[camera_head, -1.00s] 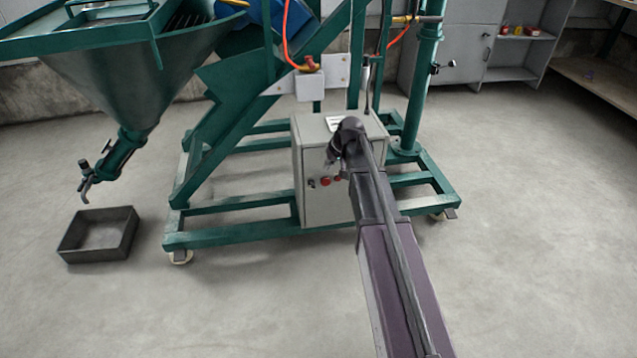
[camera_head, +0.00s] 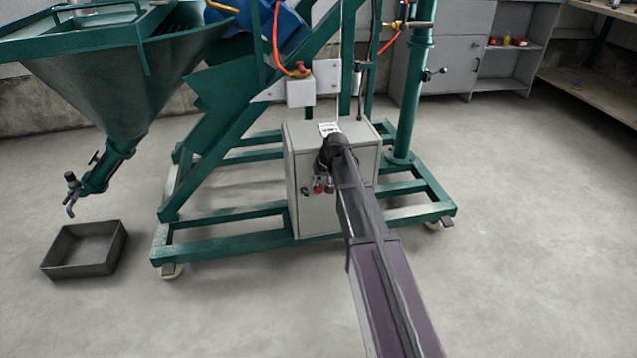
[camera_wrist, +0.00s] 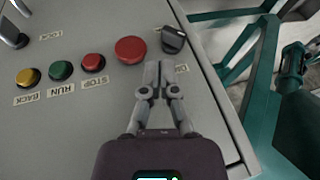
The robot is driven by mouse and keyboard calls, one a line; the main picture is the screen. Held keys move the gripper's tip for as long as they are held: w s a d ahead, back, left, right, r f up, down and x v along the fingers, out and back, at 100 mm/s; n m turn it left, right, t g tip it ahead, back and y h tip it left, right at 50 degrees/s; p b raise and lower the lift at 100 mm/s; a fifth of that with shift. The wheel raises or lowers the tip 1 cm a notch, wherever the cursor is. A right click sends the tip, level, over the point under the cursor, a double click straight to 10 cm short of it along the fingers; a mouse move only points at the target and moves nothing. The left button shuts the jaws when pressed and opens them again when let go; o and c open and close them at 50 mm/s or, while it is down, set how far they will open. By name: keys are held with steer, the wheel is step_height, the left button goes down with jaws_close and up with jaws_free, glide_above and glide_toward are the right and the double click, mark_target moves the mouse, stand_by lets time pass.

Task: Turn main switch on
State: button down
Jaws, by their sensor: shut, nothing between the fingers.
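The grey control cabinet (camera_head: 315,215) stands on the green machine frame, and its panel (camera_wrist: 60,130) fills much of the wrist view. A black rotary switch (camera_wrist: 173,39) sits at the panel's top right edge; its label beside it is partly hidden by my fingers, so I cannot read it. My gripper (camera_wrist: 158,68) is shut and empty, its fingertips just below the switch and right of a large red button (camera_wrist: 130,49). I cannot tell whether the fingertips touch the switch. In the head view my arm's end covers the upper part of the cabinet front.
A row of STOP (camera_wrist: 93,63), RUN (camera_wrist: 61,70) and BACK (camera_wrist: 28,77) buttons lies left of the red button. A lock (camera_wrist: 14,38) is at the far left. A green frame post (camera_wrist: 262,90) stands right of the cabinet. A dark tray (camera_head: 85,250) is on the floor.

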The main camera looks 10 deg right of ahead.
mark_target(311, 189)
steer(key=shift+b+x, duration=1.85)
steer(key=shift+x, duration=0.5)
